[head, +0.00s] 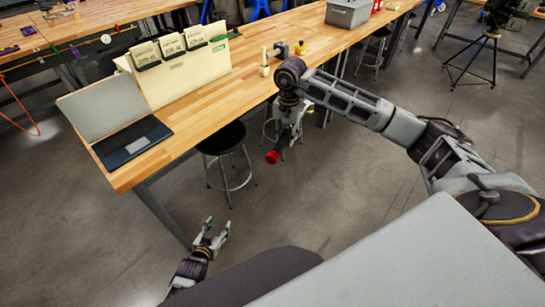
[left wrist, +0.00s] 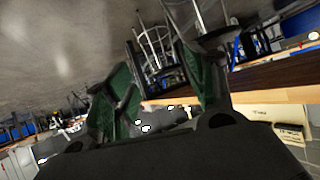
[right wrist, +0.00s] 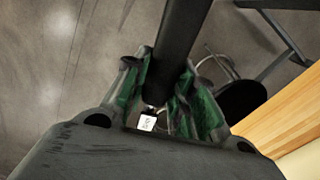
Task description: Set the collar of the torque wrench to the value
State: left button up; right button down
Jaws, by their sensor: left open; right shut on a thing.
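My right gripper (head: 288,138) is shut on the torque wrench (head: 272,157), which hangs over the floor just off the table's front edge. In the head view only the wrench's red end and a short dark part show. In the right wrist view the wrench's dark shaft (right wrist: 180,35) runs between the two green-padded fingers, with a small white marked piece (right wrist: 147,122) below it. The collar's value is too small to read. My left gripper (head: 212,237) is open and empty, low over the floor; its spread fingers also show in the left wrist view (left wrist: 165,95).
The wooden table (head: 190,140) bears a laptop (head: 133,142), a file holder (head: 185,65), a grey box (head: 347,14) and small items. A black stool (head: 222,138) stands under its front edge. Open floor lies between the table and me.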

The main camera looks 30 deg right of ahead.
pick_arm(q)
jog(key=s+d+r+m+h, duration=0.1)
jog(key=d+r+h, duration=0.1)
jog(key=d+r, duration=0.45)
jog(key=s+d+r+h, duration=0.1)
jog(key=d+r+h, duration=0.15)
jog(key=r, duration=0.75)
jog(key=m+h, duration=0.1)
jog(key=h, duration=0.2)
send_near(271, 160)
jog(key=shift+d+t+y, duration=0.25)
jog(key=shift+d+t, duration=0.1)
jog(key=shift+t, duration=0.05)
jog(key=shift+w+d+f, duration=0.1)
jog(key=shift+w+d, duration=0.05)
jog(key=shift+x, duration=3.8)
